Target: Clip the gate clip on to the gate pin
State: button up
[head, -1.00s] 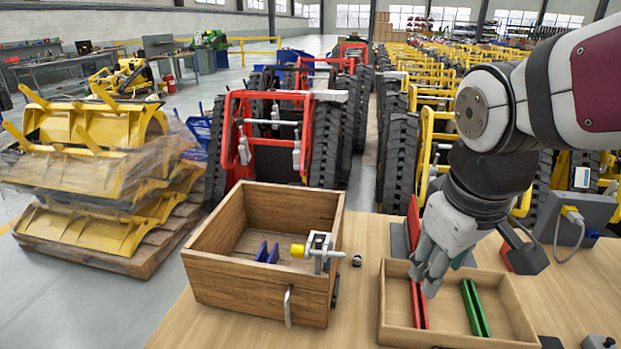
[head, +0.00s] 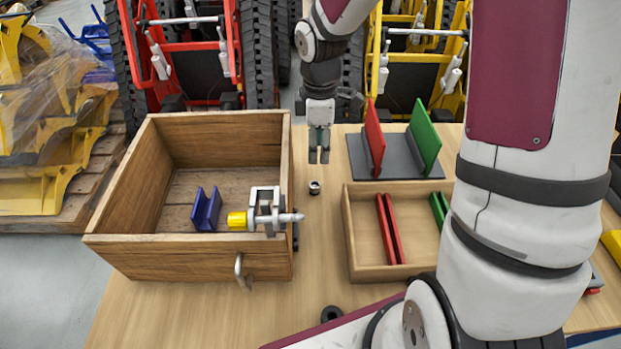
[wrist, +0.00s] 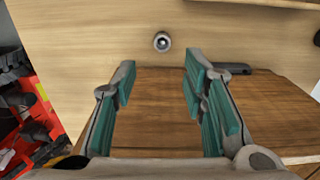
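A grey metal bracket (head: 265,205) sits at the front right corner of the wooden crate. A pin (head: 290,218) with a yellow end (head: 237,219) passes through it and its grey tip points right; it looks like the gate pin. A small dark round piece with a silver centre (head: 314,187) stands on the table right of the crate and also shows in the wrist view (wrist: 162,42). I cannot tell whether it is the gate clip. My gripper (head: 319,159) is above and beyond this piece, fingers down. In the wrist view its green-padded fingers (wrist: 160,78) are apart and empty.
The wooden crate (head: 190,252) holds a blue channel piece (head: 206,208) and has a metal hook (head: 241,270) in front. A shallow tray (head: 372,271) holds red and green strips. A grey stand (head: 362,160) carries red and green plates. A black ring (head: 331,314) lies near the front.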

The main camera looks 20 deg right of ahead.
send_over(317, 186)
notch_tip(317, 186, down, 7)
jog(key=shift+r+b, duration=0.1)
jog(key=shift+b, duration=0.3)
jog(key=shift+s+d+f, duration=0.1)
jog(key=shift+s+f, duration=0.05)
jog(key=shift+f, duration=1.25)
jog(key=shift+s+d+f, duration=0.1)
jog(key=shift+s+f, duration=0.05)
jog(key=shift+f, duration=1.2)
jog(key=c, duration=0.8)
